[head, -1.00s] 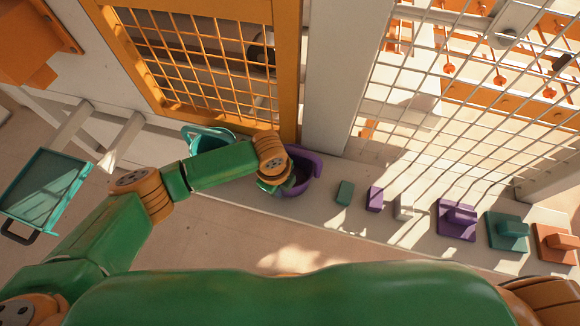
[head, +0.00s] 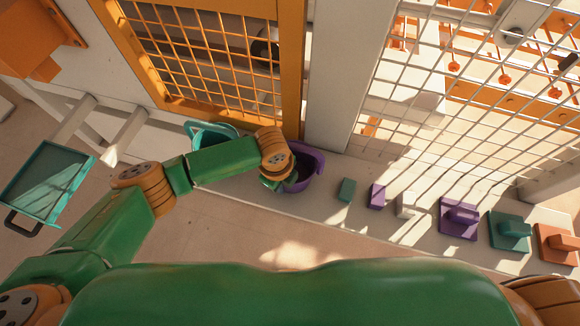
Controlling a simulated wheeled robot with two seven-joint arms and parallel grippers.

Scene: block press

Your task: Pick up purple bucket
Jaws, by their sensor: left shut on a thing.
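The purple bucket (head: 313,163) stands on the pale ledge just below the grey post, in the middle of the head view. My left gripper (head: 279,183) reaches over the bucket's left side and is shut on it. The wrist hides the fingertips and part of the bucket, so the exact grip point cannot be seen. My right gripper is not in view; only part of an orange joint shows at the lower right.
A teal bucket (head: 207,136) stands left of the purple one, partly behind my forearm. Small blocks and several handled pieces, such as a purple one (head: 459,218), line the ledge to the right. Mesh panels (head: 210,60) stand behind. A teal tray (head: 45,187) is at the left.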

